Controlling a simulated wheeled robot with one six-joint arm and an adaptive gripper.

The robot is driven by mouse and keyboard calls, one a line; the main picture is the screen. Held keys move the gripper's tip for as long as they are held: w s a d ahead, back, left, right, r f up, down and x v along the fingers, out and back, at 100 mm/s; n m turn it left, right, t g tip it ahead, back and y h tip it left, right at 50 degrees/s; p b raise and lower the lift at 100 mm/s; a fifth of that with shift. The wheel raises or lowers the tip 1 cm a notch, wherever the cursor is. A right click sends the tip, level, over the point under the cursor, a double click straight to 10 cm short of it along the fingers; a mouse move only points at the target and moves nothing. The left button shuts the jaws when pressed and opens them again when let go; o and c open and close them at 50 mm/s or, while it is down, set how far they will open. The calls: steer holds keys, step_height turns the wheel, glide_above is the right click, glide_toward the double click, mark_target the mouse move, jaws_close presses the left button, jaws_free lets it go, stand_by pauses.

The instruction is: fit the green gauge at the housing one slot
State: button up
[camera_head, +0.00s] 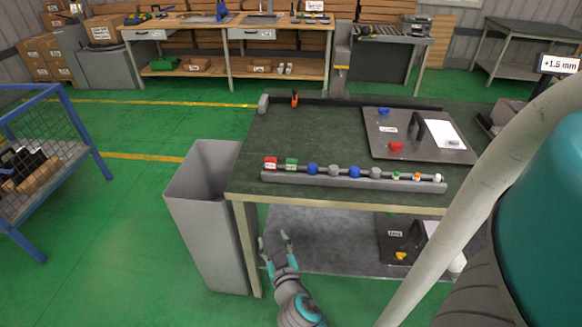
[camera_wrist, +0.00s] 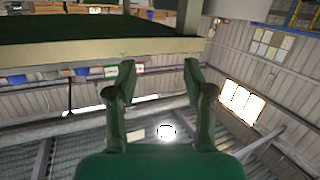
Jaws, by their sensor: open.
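A green block with a white label (camera_head: 291,164), which looks like the green gauge, sits near the left end of a grey rail (camera_head: 350,182) along the table's front edge. A smaller green-marked piece (camera_head: 396,176) sits farther right on the rail. A dark plate with a handle, blue and red knobs and a white sheet (camera_head: 378,144) lies at the table's right; I cannot tell whether it is the housing. My gripper (camera_head: 275,238) is open and empty, in front of and below the tabletop edge, apart from the gauges.
A red labelled block (camera_head: 270,163) stands just left of the green one; blue and grey pieces follow to its right. A grey bin (camera_head: 205,215) stands left of the table. A lower shelf (camera_head: 330,240) holds another dark plate (camera_head: 393,240). The table's middle (camera_head: 310,130) is clear.

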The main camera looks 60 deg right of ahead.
mark_target(291, 167)
steer(key=w+d+r+m+g+h, duration=0.1)
steer(key=w+d+r+m+h, duration=0.1)
steer(key=d, duration=0.5)
steer(key=w+d+r+m+g+h, duration=0.1)
steer(key=w+d+r+m+g, duration=0.1)
steer(key=d, duration=0.6)
steer(key=w+d+r+m+g+h, duration=0.1)
steer(key=w+d+r+m+h, duration=0.1)
steer(key=d+r, duration=0.2)
steer(key=shift+w+d+r+g+h, duration=0.15)
steer(key=shift+d, duration=0.75)
steer(key=shift+w+d+r+g+h, duration=0.1)
steer(key=shift+w+d+g+h, duration=0.05)
steer(key=shift+d, duration=0.7)
steer(key=c, duration=0.9)
